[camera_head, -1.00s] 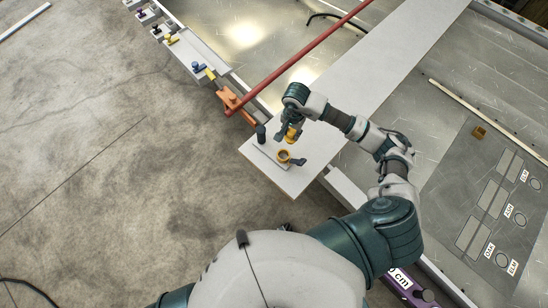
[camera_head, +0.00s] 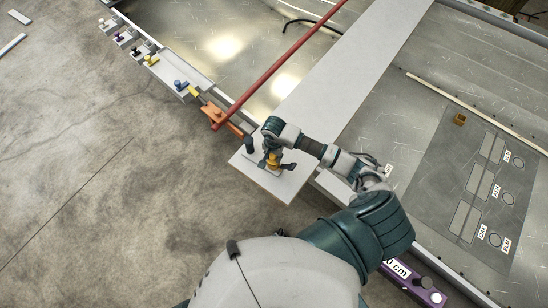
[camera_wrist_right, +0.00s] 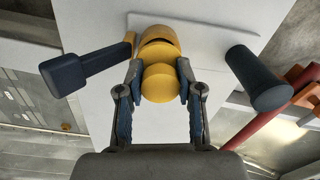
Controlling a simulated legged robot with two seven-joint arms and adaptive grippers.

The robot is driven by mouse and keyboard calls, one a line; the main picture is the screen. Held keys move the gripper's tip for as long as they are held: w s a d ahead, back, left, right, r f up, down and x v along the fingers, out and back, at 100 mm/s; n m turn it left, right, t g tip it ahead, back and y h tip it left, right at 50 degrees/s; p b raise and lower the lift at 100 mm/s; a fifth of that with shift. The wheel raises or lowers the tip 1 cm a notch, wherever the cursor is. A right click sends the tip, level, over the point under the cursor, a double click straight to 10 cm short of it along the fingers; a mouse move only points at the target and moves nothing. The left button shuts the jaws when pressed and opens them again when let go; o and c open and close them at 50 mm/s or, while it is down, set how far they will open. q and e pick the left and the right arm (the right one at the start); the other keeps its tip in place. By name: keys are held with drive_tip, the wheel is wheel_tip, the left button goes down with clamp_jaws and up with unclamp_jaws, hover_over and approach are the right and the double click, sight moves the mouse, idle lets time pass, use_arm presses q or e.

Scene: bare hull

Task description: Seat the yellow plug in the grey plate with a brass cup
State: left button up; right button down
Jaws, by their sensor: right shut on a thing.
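My right gripper (camera_head: 270,160) is over the end of the pale board and is shut on the yellow plug (camera_wrist_right: 160,83), whose round end shows between the blue-padded fingers. The brass cup (camera_wrist_right: 158,36) is right beyond the plug in the right wrist view, with a thin dark gap at its upper edge. How deep the plug sits in the cup is hidden. The cup is on the grey plate (camera_wrist_right: 206,35), with a dark-handled lever (camera_wrist_right: 85,68) beside it on the left. In the head view the gripper mostly covers cup and plug. My left gripper is not in view.
A dark upright cylinder (camera_wrist_right: 258,78) stands close right of the cup. An orange clamp (camera_head: 214,114) and a long red bar (camera_head: 285,62) lie behind. A rail with several coloured knobs (camera_head: 151,61) runs up left. A small brass block (camera_head: 460,119) lies far right.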

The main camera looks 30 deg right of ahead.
sight(273, 156)
drive_tip(key=shift+s+f, duration=0.25)
drive_tip(key=shift+f, duration=0.5)
drive_tip(key=shift+w+a+r, duration=0.1)
drive_tip(key=shift+w+a, duration=0.05)
drive_tip(key=shift+a, duration=0.3)
drive_tip(key=c, duration=0.8)
unclamp_jaws()
drive_tip(key=shift+a, duration=0.15)
drive_tip(key=shift+o, duration=0.2)
drive_tip(key=shift+d+r, duration=0.1)
drive_tip(key=shift+d, duration=0.2)
drive_tip(key=shift+d+r, duration=0.1)
drive_tip(key=shift+r, duration=0.15)
drive_tip(key=r, duration=1)
drive_tip(key=shift+a+r, duration=0.3)
drive_tip(key=shift+r, duration=0.4)
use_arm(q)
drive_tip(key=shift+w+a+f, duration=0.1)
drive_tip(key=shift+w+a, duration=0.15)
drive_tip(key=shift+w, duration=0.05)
use_arm(e)
drive_tip(key=shift+d, duration=0.15)
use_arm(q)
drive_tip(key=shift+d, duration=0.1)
use_arm(e)
drive_tip(key=shift+d, duration=0.1)
